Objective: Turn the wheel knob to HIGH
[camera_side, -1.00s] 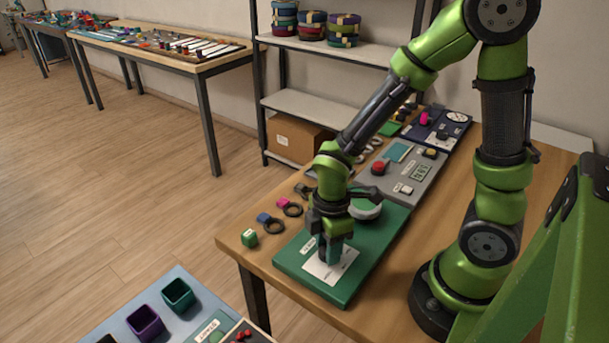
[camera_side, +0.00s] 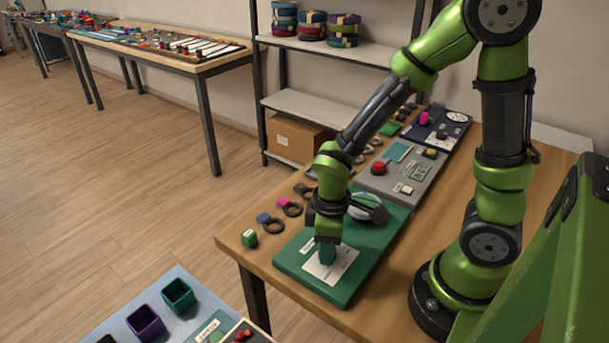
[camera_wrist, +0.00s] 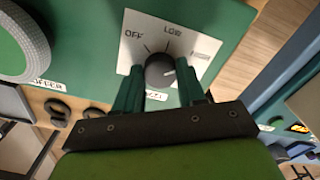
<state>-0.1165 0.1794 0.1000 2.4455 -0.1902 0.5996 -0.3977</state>
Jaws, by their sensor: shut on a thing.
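The wheel knob (camera_wrist: 157,72) is a dark round knob on a white dial plate (camera_wrist: 168,22) on the green board (camera_side: 296,270). In the wrist view the plate reads OFF at upper left and LOW at the top; a third label at the right is too blurred to read. The knob's pale mark lies on its right side, past LOW, roughly toward the third label. My gripper (camera_wrist: 160,78) is shut on the knob, with one green finger on each side. In the side view my gripper (camera_side: 327,258) points down over the plate and hides the knob.
A round pale wheel (camera_side: 365,206) stands on the same board behind my gripper. A grey panel (camera_side: 372,184) with a red button lies farther back. A green cube (camera_side: 249,238) and several rings lie left of the board.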

